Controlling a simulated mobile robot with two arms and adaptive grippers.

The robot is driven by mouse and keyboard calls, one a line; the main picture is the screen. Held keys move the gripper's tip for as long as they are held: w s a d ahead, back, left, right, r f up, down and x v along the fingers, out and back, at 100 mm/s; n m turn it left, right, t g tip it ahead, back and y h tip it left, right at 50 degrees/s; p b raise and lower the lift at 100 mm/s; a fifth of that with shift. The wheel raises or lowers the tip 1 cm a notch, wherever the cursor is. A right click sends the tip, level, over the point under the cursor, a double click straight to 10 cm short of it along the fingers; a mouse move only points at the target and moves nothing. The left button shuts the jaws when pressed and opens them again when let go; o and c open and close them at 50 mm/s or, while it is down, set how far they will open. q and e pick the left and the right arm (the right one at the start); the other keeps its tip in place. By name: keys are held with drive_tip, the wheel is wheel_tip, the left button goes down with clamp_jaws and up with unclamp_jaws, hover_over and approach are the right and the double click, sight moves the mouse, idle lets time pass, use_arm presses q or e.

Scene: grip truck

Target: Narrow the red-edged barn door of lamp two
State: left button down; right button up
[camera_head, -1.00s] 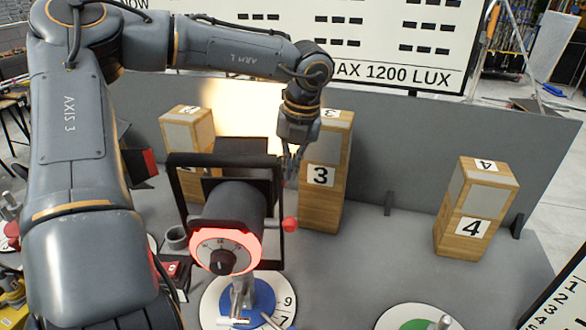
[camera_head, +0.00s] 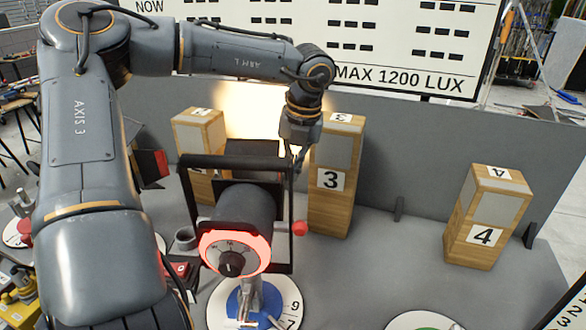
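Lamp two (camera_head: 240,212), a dark cylinder with a glowing red ring and a dial on its back, sits in a black yoke (camera_head: 187,200) above a blue and white numbered disc (camera_head: 290,303). Its front faces away from me, toward a bright patch on the grey wall. Dark barn door flaps (camera_head: 250,150) show past its far end; I cannot make out a red edge on them. My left gripper (camera_head: 297,158) points down at the right of the flaps, close to them. Whether it touches a flap, and its finger opening, are unclear. My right gripper is not in view.
Wooden block 3 (camera_head: 330,213) stands just right of my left gripper, and another wooden block (camera_head: 195,128) stands left of the lamp. Block 4 (camera_head: 487,235) is farther right. A red knob (camera_head: 300,228) sticks out from the yoke. A grey wall (camera_head: 420,160) runs behind.

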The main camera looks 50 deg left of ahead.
use_arm(q)
drive_tip(key=shift+s+a, duration=0.15)
drive_tip(key=shift+s+a, duration=0.15)
idle(0.4)
drive_tip(key=shift+w+b, duration=0.45)
drive_tip(key=shift+w, duration=0.2)
wheel_tip(320, 180, up, 8)
drive_tip(key=d+p, duration=0.1)
drive_tip(key=p, duration=0.3)
drive_tip(key=shift+d, duration=0.3)
drive_tip(key=shift+w, duration=0.1)
idle(0.6)
